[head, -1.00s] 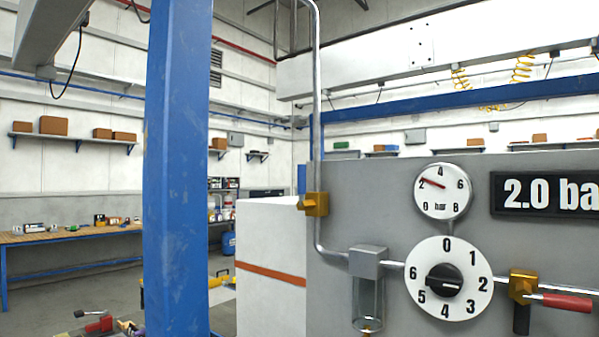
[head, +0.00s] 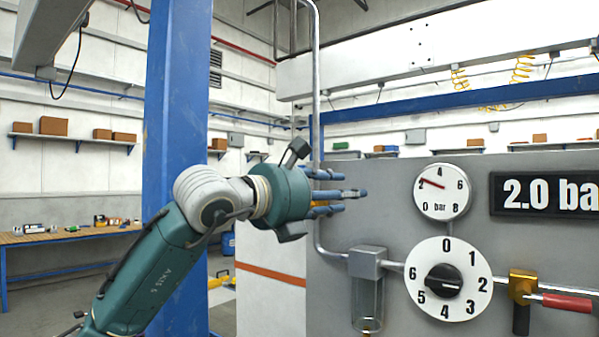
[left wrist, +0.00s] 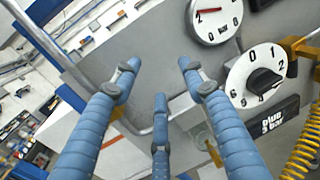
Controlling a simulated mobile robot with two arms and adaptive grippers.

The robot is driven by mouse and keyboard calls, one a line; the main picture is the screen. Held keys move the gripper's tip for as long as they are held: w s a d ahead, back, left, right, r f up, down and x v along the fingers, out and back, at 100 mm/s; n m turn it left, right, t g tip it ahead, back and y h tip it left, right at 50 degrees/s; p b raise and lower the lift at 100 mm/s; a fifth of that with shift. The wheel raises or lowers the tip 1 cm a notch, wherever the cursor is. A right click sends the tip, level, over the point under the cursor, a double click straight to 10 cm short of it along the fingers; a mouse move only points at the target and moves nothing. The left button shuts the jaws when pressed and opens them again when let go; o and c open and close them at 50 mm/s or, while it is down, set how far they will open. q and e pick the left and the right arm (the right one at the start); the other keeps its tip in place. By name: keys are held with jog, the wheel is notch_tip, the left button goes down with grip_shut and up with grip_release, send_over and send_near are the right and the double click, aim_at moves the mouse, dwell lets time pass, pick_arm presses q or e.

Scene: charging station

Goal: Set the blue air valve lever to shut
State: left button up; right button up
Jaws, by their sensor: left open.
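A brass valve body (head: 319,211) sits on the vertical steel pipe at the left edge of the grey panel. In the head view my left gripper's fingers largely cover it. I cannot make out a blue lever there apart from my blue fingers. My left gripper (head: 345,191) is open, its three fingers pointing right in front of the pipe and valve. I cannot tell whether they touch it. In the left wrist view the open fingers (left wrist: 159,82) reach toward the panel, and a bit of brass (left wrist: 117,113) shows behind the left finger. My right gripper is not in view.
A gauge (head: 441,191) reads about 2, and the display (head: 548,194) reads 2.0. A numbered dial (head: 447,280), a glass-bowled filter (head: 366,292) and a red-handled brass valve (head: 523,286) are on the panel. A blue post (head: 178,90) stands left, behind my arm.

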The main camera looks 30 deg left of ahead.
pick_arm(q)
jog(key=s+a+r+n+y, duration=0.2)
jog(key=a+y, duration=0.1)
jog(key=a, duration=0.3)
jog(key=s+a+r+n+y, duration=0.2)
jog(key=a+r+y, duration=0.1)
jog(key=a, duration=0.3)
jog(key=shift+y, duration=0.3)
jog(key=w+p, duration=0.1)
jog(key=w, duration=0.2)
jog(key=w+a+p, duration=0.1)
jog(key=w, duration=0.3)
jog(key=w+p, duration=0.2)
jog(key=w, duration=0.2)
jog(key=shift+a+f, duration=0.2)
jog(key=shift+a, duration=0.2)
jog(key=shift+s, duration=0.1)
grip_shut()
